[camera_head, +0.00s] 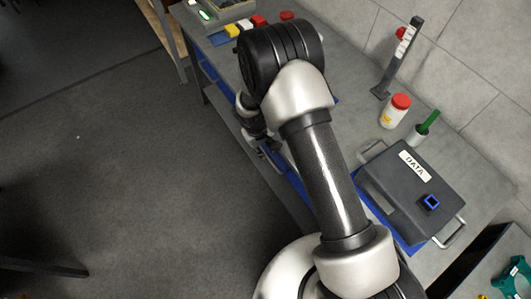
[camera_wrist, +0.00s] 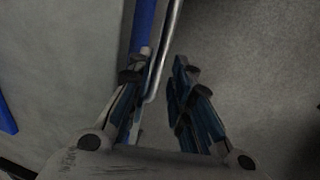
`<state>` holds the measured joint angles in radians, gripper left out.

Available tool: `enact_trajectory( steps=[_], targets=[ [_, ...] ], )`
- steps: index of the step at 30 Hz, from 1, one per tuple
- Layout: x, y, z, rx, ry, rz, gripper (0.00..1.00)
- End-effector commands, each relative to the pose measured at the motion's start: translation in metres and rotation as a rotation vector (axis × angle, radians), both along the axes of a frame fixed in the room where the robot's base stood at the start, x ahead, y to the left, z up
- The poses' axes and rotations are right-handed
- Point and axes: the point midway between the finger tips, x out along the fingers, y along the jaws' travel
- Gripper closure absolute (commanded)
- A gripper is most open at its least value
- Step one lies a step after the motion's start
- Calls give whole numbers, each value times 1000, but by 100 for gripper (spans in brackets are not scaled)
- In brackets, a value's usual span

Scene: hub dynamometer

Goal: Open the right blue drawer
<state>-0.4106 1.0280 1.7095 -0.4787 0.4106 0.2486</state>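A blue drawer front (camera_wrist: 142,24) with a long metal handle (camera_wrist: 171,38) shows at the top of the wrist view. My gripper (camera_wrist: 161,62) is open, and the handle runs between its two fingers, closer to the left one. I see no clear grip on the handle. In the head view, my gripper (camera_head: 268,147) is low beside the front of the workbench, partly hidden by my arm. Blue drawer fronts (camera_head: 296,184) show along the bench front, largely covered by my arm. I cannot tell from the wrist view alone which drawer this is.
On the grey workbench (camera_head: 345,110) stand a dark DATA case (camera_head: 395,195), a red-lidded jar (camera_head: 394,111), a green-handled tool in a cup (camera_head: 424,128) and an upright stand (camera_head: 399,62). Open floor (camera_head: 130,180) lies left of the bench.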

Motion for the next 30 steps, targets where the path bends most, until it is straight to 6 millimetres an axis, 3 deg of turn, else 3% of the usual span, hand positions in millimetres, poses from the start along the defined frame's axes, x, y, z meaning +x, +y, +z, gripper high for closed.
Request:
enact_trajectory(
  steps=[1, 6, 17, 26, 30],
  targets=[
    [1, -2, -10, 0, 1, -2, 80],
    [3, -4, -26, 0, 0, -1, 80],
    [4, -5, -30, 1, -1, -1, 80],
    [4, -5, -30, 1, -1, -1, 100],
    [4, -5, -30, 1, -1, -1, 100]
  ],
)
